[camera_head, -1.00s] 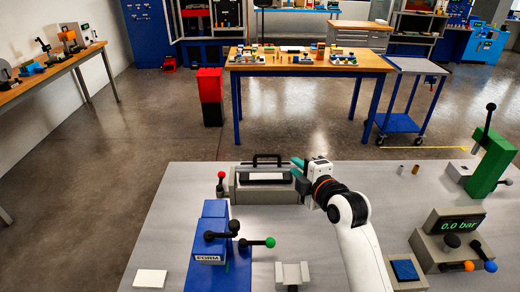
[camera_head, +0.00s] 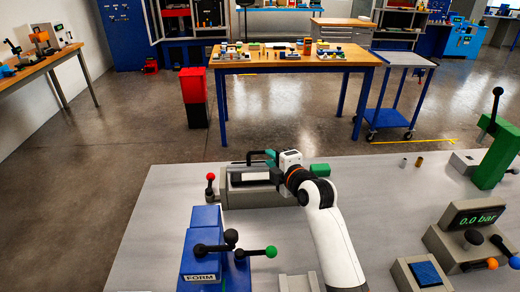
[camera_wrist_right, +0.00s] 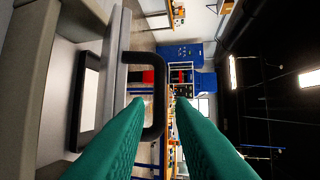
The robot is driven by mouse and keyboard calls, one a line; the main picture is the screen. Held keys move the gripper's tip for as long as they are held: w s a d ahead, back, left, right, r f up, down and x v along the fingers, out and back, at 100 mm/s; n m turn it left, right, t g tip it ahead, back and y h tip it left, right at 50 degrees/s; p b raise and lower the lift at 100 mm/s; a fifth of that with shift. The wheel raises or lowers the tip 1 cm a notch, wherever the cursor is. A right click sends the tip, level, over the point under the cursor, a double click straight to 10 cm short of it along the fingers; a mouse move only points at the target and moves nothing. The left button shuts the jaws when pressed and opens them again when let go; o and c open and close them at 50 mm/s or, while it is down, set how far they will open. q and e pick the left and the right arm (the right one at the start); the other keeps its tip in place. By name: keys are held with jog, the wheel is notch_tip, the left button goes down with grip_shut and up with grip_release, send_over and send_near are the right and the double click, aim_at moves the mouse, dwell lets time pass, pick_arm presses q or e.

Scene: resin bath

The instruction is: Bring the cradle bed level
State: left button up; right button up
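A grey box-like unit (camera_head: 236,197) with a pale insert stands at the back edge of the grey table, with a black bar handle (camera_head: 256,153) on its far side. Which part is the cradle bed, and whether it is level, I cannot tell. My right gripper (camera_head: 271,161) is at the handle's right end. In the right wrist view its two green fingers (camera_wrist_right: 160,100) are apart, with the rounded black handle (camera_wrist_right: 158,75) between or just beyond their tips. Contact is not clear. My left gripper is not in view.
A red-knobbed lever (camera_head: 210,178) stands at the unit's left. A blue press marked FORM (camera_head: 203,245) is in front. A gauge reading 0.0 bar (camera_head: 477,217) and a green lever stand (camera_head: 494,155) are right.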

jog(key=x, duration=0.7)
jog(key=shift+w+a+f+p, duration=0.15)
jog(key=shift+w+f+p, duration=0.05)
jog(key=shift+w+p, duration=0.15)
jog(key=shift+c, duration=0.4)
grip_shut()
